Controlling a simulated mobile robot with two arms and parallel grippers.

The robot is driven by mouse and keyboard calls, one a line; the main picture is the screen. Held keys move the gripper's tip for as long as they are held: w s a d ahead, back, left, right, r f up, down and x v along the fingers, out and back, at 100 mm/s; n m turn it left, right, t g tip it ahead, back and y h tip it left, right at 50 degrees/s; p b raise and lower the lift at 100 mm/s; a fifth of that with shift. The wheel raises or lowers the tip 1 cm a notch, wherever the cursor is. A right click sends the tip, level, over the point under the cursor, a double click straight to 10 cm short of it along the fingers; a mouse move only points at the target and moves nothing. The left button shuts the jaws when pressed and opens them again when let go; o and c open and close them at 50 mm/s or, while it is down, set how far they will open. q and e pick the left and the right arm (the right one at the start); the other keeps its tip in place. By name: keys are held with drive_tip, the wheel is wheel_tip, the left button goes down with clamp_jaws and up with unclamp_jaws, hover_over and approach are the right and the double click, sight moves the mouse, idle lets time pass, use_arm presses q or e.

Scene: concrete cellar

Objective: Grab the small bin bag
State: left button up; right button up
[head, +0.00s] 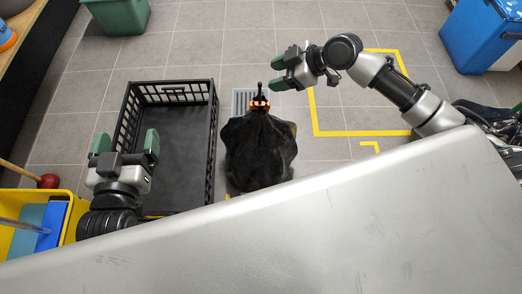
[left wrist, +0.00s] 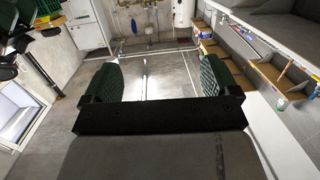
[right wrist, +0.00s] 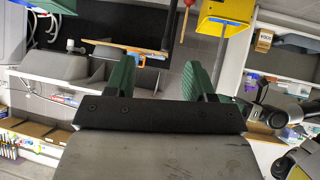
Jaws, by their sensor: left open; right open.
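The small black bin bag (head: 260,150) stands on the tiled floor in the head view, gathered at its top by an orange tie (head: 260,104), with a dark tuft above it. My right gripper (head: 279,72) is open and empty, just beyond and slightly right of the tuft, apart from it. Its green finger pads also show in the right wrist view (right wrist: 158,76), with no bag between them. My left gripper (head: 126,143) is open and empty over the left part of the black crate; its spread fingers show in the left wrist view (left wrist: 158,76).
The black crate (head: 213,150) stands left of the bag. A yellow bucket (head: 72,215) is at lower left, a green bin (head: 118,15) at upper left and a blue bin (head: 470,38) at upper right. Yellow tape (head: 360,133) marks the floor on the right. My grey body covers the front.

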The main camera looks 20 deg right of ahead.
sight(259, 89)
drive_tip(key=a+f+b, duration=0.1)
drive_tip(key=f, duration=0.1)
drive_tip(key=w+a+f+g+b, duration=0.1)
drive_tip(key=f, duration=0.1)
drive_tip(key=a+f+g+b, duration=0.1)
drive_tip(key=f, duration=0.1)
drive_tip(key=shift+w+a+n+h, duration=0.2)
drive_tip(key=shift+a+n+h, duration=0.1)
drive_tip(key=shift+a+n, duration=0.1)
drive_tip(key=shift+w+a+f, duration=0.1)
drive_tip(key=shift+a+f, duration=0.25)
use_arm(q)
wheel_tip(259, 89, up, 8)
drive_tip(key=s+t+h, duration=0.1)
drive_tip(key=t+h, duration=0.1)
drive_tip(key=t, duration=0.5)
drive_tip(key=shift+s+d+r+h, duration=0.15)
drive_tip(key=shift+s+d+h, duration=0.05)
drive_tip(key=shift+s+h, duration=0.1)
use_arm(e)
clamp_jaws()
drive_tip(key=shift+w+r, duration=0.1)
drive_tip(key=shift+r, duration=0.1)
